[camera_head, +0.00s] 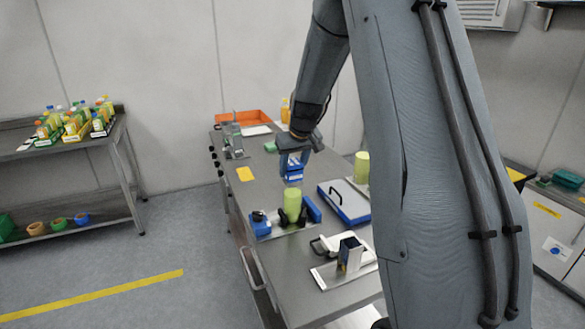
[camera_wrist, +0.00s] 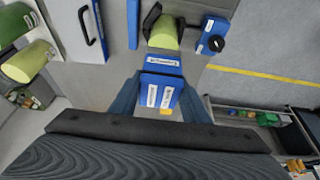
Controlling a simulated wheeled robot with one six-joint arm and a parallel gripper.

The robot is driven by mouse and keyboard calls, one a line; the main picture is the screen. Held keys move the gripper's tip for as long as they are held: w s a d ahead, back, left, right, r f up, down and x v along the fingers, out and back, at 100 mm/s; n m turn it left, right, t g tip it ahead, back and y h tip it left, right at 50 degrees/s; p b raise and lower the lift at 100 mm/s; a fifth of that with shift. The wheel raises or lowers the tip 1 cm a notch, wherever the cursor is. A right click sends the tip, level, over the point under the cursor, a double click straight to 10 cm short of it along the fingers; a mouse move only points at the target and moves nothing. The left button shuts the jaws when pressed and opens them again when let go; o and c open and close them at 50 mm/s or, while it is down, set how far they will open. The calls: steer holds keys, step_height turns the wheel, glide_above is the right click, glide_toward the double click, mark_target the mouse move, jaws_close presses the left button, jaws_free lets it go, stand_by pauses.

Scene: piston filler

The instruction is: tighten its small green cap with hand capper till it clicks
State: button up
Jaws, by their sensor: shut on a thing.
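My gripper (camera_head: 293,160) is shut on a blue boxy tool with white labels (camera_head: 293,173), which looks like the hand capper. The tool also shows between my fingers in the wrist view (camera_wrist: 161,88). It is held above the table, behind and apart from a yellow-green container (camera_head: 292,205) in the head view. That container stands upright in a blue fixture with black knobs (camera_head: 262,226). It also shows at the top of the wrist view (camera_wrist: 163,33). I cannot make out a separate small green cap on it.
A blue-and-white panel with a black handle (camera_head: 345,202) lies right of the fixture, near a second yellow-green container (camera_head: 361,168). A metal device on a plate (camera_head: 350,254) stands in front. An orange tray (camera_head: 240,119) is at the back. A side bench (camera_head: 70,145) holds several bottles.

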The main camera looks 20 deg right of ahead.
steer(key=shift+r+m+h+p, duration=0.1)
steer(key=shift+m+h+p, duration=0.2)
steer(key=shift+m+p, duration=0.5)
steer(key=shift+m+p, duration=0.4)
steer(key=shift+p, duration=0.05)
steer(key=shift+m+h+b, duration=0.5)
steer(key=shift+m+b, duration=0.25)
steer(key=shift+m, duration=0.05)
steer(key=shift+m+g+h+b, duration=0.4)
steer(key=shift+m+b, duration=0.9)
steer(key=shift+b, duration=0.8)
steer(key=shift+r+p, duration=1.75)
steer(key=shift+r, duration=1.2)
